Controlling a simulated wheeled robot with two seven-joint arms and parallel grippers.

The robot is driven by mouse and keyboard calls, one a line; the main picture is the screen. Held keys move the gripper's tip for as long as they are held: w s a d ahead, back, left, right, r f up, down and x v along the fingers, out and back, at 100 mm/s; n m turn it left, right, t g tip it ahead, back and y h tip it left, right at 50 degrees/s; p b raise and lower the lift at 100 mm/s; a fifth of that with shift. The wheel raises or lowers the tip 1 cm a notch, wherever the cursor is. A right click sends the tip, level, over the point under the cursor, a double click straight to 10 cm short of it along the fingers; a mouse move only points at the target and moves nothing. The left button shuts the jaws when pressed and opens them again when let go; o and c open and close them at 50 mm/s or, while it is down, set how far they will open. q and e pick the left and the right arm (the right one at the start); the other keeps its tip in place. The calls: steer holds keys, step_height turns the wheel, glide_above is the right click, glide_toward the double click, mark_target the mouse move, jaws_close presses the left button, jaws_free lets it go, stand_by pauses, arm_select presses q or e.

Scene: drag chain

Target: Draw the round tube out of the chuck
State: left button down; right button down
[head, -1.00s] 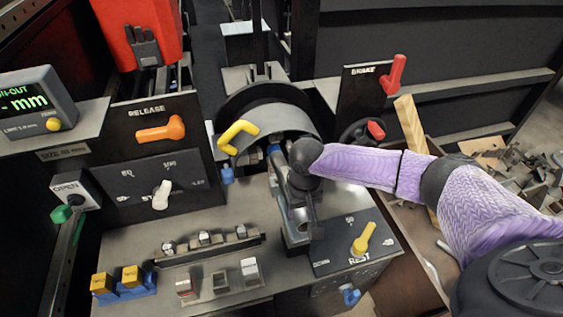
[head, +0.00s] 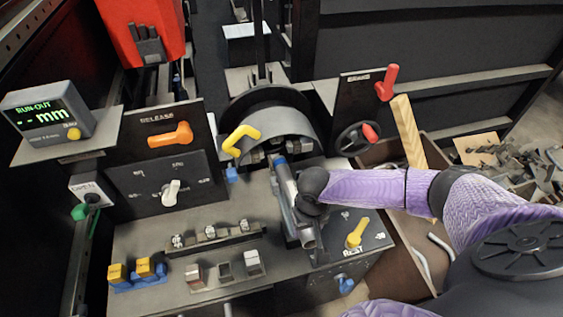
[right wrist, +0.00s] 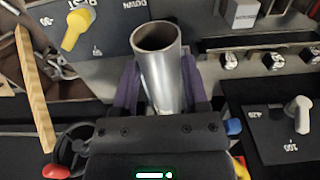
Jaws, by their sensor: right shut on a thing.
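The round tube (head: 285,180) is a grey metal pipe, slanting down toward the front of the machine, with its open near end low. In the right wrist view the tube (right wrist: 163,80) stands between the purple fingers, its open mouth toward the top. My right gripper (head: 296,200) is shut on the tube in front of the chuck. The chuck (head: 295,146) sits under a curved grey guard, with several jaws showing. The tube's far end shows close to the chuck jaws; I cannot tell whether it is clear of them. My left gripper is not in view.
A yellow handle (head: 241,139) stands beside the guard. An orange release lever (head: 171,135), a red brake lever (head: 386,83) and a yellow rest lever (head: 356,233) are around. Several small blocks (head: 223,270) stand on the front deck. A scrap bin (head: 470,180) lies right.

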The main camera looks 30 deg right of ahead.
steer(key=shift+s+r, duration=0.1)
steer(key=shift+s, duration=0.15)
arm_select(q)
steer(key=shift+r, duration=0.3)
arm_select(e)
steer(key=shift+c, duration=0.5)
jaws_free()
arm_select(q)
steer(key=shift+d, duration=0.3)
arm_select(e)
steer(key=shift+o, duration=0.4)
